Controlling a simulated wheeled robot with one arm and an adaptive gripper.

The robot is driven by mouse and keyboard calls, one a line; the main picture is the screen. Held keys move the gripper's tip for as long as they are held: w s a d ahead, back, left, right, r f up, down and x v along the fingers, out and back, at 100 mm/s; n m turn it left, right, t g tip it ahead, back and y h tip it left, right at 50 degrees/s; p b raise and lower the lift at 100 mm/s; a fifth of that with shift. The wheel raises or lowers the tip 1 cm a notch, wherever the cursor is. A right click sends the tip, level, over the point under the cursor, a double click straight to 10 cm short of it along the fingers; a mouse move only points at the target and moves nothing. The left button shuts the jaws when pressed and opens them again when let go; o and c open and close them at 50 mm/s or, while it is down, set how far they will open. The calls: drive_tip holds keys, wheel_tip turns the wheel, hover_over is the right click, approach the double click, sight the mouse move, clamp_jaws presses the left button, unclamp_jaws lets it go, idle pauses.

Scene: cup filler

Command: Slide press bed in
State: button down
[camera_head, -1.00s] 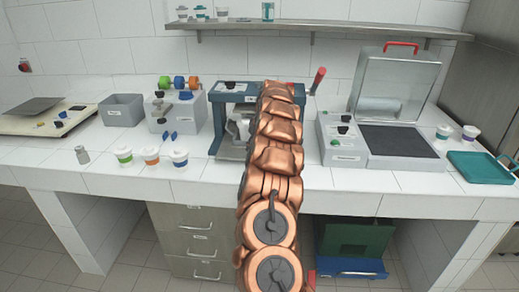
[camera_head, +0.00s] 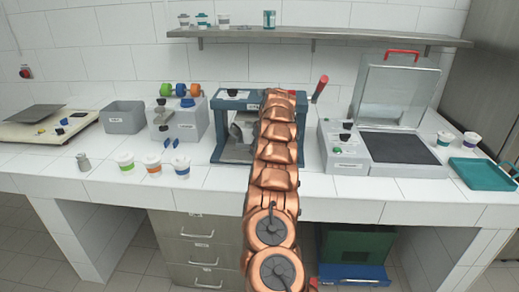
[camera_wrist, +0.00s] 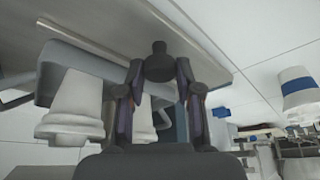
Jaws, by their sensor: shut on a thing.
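The press (camera_head: 229,98) is a blue frame on the counter, with a red-handled lever (camera_head: 320,86) raised at its right. Its grey bed (camera_head: 237,152) shows low inside the frame, partly hidden by my arm. My gripper is hidden behind my arm in the head view. In the wrist view my gripper (camera_wrist: 159,76) has its two fingers on either side of a dark round knob (camera_wrist: 158,64), and is shut on it. The knob lies against the underside of a grey plate-like part. Pale stepped cylinders (camera_wrist: 75,105) show just left of the fingers; how they join the press is unclear.
Three lidded cups (camera_head: 153,164) stand left of the press near the front edge. A grey box with colored knobs (camera_head: 180,120) stands behind them. A machine with an open lid (camera_head: 395,90) is at the right, with a teal tray (camera_head: 480,173) beyond it.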

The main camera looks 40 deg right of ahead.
drive_tip(key=shift+w+d+r, duration=0.1)
drive_tip(key=shift+r, duration=0.05)
drive_tip(key=c, duration=0.8)
unclamp_jaws()
drive_tip(key=v, duration=1.1)
drive_tip(key=shift+r, duration=0.3)
